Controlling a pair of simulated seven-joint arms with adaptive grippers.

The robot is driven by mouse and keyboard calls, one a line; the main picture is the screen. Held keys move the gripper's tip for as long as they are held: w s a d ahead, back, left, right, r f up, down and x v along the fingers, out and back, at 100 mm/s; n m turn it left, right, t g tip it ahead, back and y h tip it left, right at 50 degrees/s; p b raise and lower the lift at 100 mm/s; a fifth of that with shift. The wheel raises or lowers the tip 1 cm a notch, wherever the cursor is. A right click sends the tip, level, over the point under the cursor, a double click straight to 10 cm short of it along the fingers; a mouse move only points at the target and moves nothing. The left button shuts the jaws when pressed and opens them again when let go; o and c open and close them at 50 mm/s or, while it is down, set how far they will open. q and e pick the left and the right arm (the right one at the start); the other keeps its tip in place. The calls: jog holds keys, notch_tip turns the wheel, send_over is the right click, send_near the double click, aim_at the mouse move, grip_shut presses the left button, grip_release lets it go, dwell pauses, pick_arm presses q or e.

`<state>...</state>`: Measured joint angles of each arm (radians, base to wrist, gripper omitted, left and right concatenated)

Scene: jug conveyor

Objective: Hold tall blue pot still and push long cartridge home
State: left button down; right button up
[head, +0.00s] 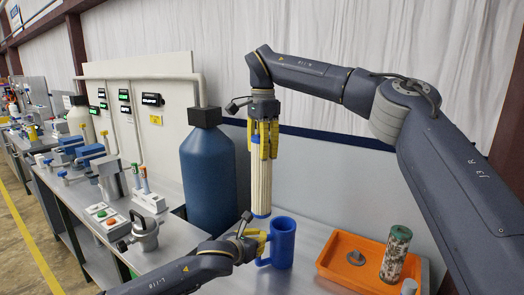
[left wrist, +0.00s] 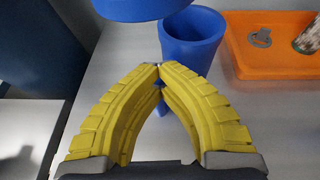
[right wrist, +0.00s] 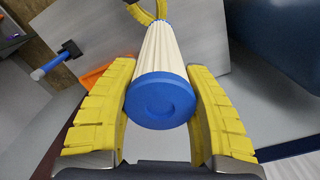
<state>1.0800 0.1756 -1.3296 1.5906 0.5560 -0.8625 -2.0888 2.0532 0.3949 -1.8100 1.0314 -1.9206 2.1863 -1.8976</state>
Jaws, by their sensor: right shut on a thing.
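The tall blue pot (head: 283,243) stands upright on the bench, and its open mouth shows in the left wrist view (left wrist: 193,25). My left gripper (head: 252,235) is at the pot's handle on its left side. Its fingertips (left wrist: 159,75) come together with a bit of blue handle (left wrist: 160,107) between the fingers. My right gripper (head: 264,140) is shut on the long cartridge (head: 261,185), a white pleated tube with blue ends. The cartridge hangs upright, its lower end above and left of the pot's rim in the head view. The right wrist view shows its blue upper end (right wrist: 160,100).
An orange tray (head: 335,270) right of the pot holds a grey part (head: 356,257) and a speckled cylinder (head: 396,252). A large blue tank (head: 207,175) stands behind on the left.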

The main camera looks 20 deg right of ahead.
pick_arm(q)
jog(key=c, duration=1.7)
grip_release()
jog(key=v, duration=1.2)
